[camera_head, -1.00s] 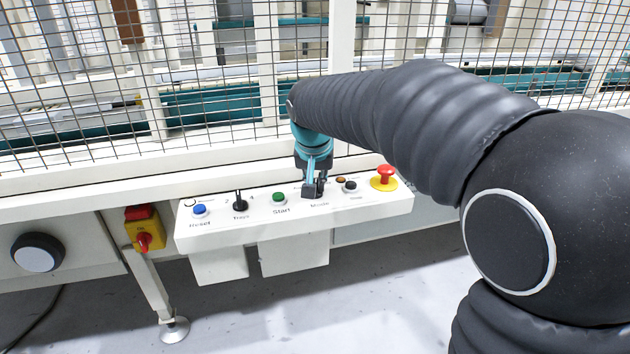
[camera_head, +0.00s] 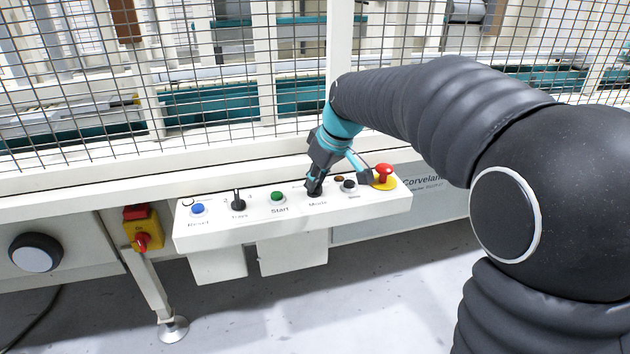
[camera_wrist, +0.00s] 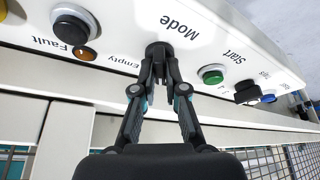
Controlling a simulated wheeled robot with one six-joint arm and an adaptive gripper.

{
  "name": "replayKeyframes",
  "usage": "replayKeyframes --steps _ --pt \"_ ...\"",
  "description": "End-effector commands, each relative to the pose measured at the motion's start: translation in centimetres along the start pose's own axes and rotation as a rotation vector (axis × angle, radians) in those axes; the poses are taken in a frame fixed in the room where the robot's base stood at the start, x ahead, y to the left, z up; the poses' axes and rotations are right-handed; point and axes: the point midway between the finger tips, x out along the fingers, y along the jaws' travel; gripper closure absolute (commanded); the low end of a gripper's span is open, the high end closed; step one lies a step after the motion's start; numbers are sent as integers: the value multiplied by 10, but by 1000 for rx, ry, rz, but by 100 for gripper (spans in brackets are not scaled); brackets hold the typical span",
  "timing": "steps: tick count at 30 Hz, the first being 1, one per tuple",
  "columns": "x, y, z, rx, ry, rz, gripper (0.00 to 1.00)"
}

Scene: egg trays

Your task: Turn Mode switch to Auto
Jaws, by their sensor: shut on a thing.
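The Mode switch is a black knob on the white control panel (camera_head: 225,232), above its "Mode" label. My gripper (camera_head: 314,190) is over it in the head view, tilted, with its wrist up and to the right. In the wrist view my gripper (camera_wrist: 159,70) has its fingers closed on the Mode switch (camera_wrist: 158,48). The fingers cover most of the knob, so its pointer and the Auto mark cannot be read.
The green Start button (camera_head: 278,197), the black Trays switch (camera_head: 238,204) and the blue Reset button (camera_head: 197,209) lie to the left. A black button (camera_head: 348,186) and red emergency stop (camera_head: 383,173) are close on the right. A mesh fence (camera_head: 215,110) stands behind.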

Motion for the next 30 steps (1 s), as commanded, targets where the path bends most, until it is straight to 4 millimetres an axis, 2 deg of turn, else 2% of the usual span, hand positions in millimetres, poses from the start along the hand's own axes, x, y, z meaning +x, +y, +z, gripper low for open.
replayKeyframes --steps 9,26,27,29,30 --pt "0 1 0 -119 -2 -49 100" --pt "0 0 0 -146 -2 -60 100" --pt "0 0 0 -146 -2 -60 81" --pt "0 0 0 -146 -2 -60 66" --pt "0 0 0 -146 -2 -60 64"
